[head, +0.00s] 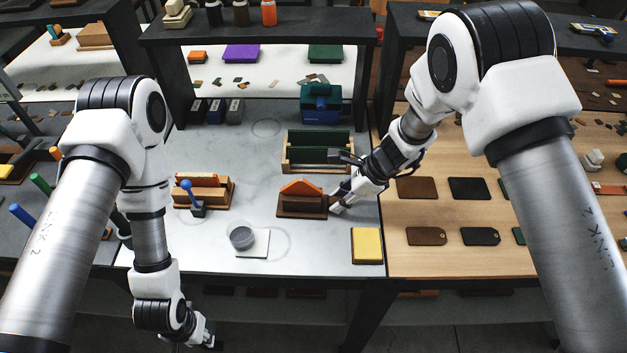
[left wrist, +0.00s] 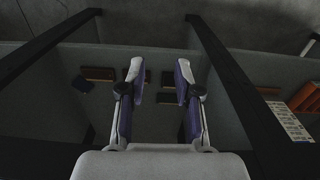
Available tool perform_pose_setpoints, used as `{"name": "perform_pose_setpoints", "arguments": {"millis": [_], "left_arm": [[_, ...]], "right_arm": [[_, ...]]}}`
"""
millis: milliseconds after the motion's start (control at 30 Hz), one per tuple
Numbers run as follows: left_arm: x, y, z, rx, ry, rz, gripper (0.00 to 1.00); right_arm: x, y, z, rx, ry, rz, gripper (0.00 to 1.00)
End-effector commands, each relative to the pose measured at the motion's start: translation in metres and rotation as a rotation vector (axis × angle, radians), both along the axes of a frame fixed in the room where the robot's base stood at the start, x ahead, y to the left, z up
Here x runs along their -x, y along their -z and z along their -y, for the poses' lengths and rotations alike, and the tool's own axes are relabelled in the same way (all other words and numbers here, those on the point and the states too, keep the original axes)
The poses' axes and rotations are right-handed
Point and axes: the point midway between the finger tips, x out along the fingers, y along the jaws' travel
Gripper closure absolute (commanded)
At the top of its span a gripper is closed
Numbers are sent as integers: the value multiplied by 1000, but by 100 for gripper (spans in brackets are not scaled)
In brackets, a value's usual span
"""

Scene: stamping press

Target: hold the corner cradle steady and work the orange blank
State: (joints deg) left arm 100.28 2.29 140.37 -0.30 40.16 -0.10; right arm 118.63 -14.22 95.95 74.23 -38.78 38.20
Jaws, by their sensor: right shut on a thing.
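The corner cradle (head: 303,209), a dark brown block, stands on the grey table right of its middle. The orange blank (head: 301,187) sits in it with its peaked top edge showing; its lower part is hidden. My right gripper (head: 335,203) is at the cradle's right end, shut on it; the fingertips are small in the head view. My left gripper (left wrist: 158,70) is open and empty in the left wrist view, its two fingers apart. In the head view it hangs low in front of the table's front edge, at the bottom.
A wooden holder (head: 217,193) with an orange strip and a blue-knobbed tool (head: 190,193) stand to the left. A grey cup (head: 241,237) and a yellow pad (head: 367,246) lie near the front. A green-slotted rack (head: 318,163) is behind the cradle. Leather tags cover the right table.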

Motion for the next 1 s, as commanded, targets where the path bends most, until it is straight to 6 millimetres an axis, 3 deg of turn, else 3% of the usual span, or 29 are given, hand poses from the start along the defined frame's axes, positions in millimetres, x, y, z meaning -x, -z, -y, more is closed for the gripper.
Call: {"name": "perform_pose_setpoints", "arguments": {"millis": [133,267,400,533,567,667,800,900,1000], "left_arm": [[-11,-3,17,75,130,43,67],[-27,-18,58,249,428,149,67],[-30,-52,115,502,842,318,67],[-27,-94,157,733,1184,500,67],[-37,-103,163,772,1245,547,67],[-107,-130,172,811,1338,652,67],[-195,-174,169,780,1412,687,67],[-244,-208,162,729,1462,684,67],[-275,-233,152,678,1505,672,67]], "right_arm": [[3,3,0,3,-3,-7,100],[3,4,0,3,-2,-8,100],[3,4,0,3,-2,-8,100],[4,4,0,4,-3,-9,100],[4,4,0,4,-3,-9,100],[4,4,0,4,-3,-9,100],[4,4,0,4,-3,-9,100],[4,5,0,4,-2,-8,100],[3,5,0,4,-2,-8,100]]}}
